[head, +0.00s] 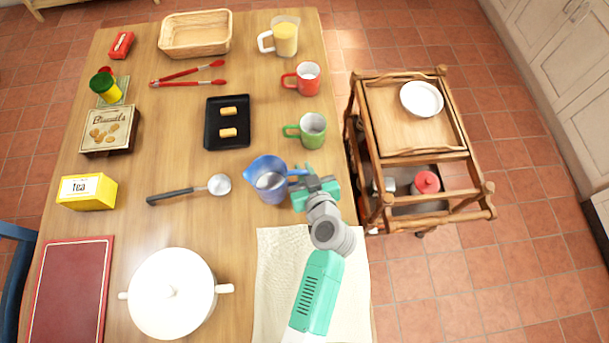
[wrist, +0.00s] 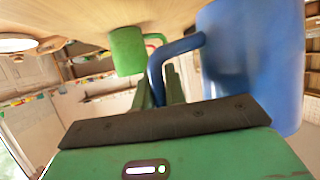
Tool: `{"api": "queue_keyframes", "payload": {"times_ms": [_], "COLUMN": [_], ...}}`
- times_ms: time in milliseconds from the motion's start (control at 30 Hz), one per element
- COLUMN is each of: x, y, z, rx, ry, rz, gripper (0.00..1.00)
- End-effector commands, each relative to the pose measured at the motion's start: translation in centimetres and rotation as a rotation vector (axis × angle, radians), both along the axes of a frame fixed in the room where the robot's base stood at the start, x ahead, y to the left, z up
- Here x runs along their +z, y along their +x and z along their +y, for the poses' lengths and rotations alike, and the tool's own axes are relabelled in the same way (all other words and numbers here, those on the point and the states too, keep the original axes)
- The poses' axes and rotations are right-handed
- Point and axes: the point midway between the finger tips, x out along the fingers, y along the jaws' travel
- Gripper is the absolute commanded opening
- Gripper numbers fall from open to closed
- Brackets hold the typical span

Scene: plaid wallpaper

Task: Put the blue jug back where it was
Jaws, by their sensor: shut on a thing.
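The blue jug (head: 268,182) is upright on the right part of the wooden table, its spout to the upper left and its handle toward my gripper. I cannot tell whether its base touches the table. My gripper (head: 306,180) is at the jug's right side, shut on the handle. In the wrist view the blue jug (wrist: 255,60) fills the right side, and its handle runs between the fingers of my gripper (wrist: 165,85). The fingertips are partly hidden by the handle.
A green mug (head: 313,131) stands just behind the jug, with a red mug (head: 307,78) and a glass jug (head: 285,38) beyond. A ladle (head: 190,189) and black tray (head: 228,123) lie left. A cream cloth (head: 280,290) lies in front. A wooden cart (head: 410,150) stands right.

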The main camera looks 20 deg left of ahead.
Motion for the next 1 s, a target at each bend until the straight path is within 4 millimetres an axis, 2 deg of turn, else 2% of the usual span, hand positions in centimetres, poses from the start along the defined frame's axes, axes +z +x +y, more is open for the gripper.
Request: {"api": "queue_keyframes", "payload": {"times_ms": [200,567,600,667,900,1000], "x": [-3.3,-3.5,-3.5,-3.4,-3.4,-2.8], "y": [0.0,0.0,0.0,0.0,0.0,0.0], "z": [0.0,0.0,0.0,0.0,0.0,0.0], "rx": [-0.001,0.000,0.000,0.000,0.000,0.000], "ry": [0.003,0.002,0.001,0.001,0.001,0.001], "rz": [0.001,-0.001,0.001,0.001,0.001,0.001], "gripper": [0.00,0.00,0.20,0.32,0.34,0.34]}}
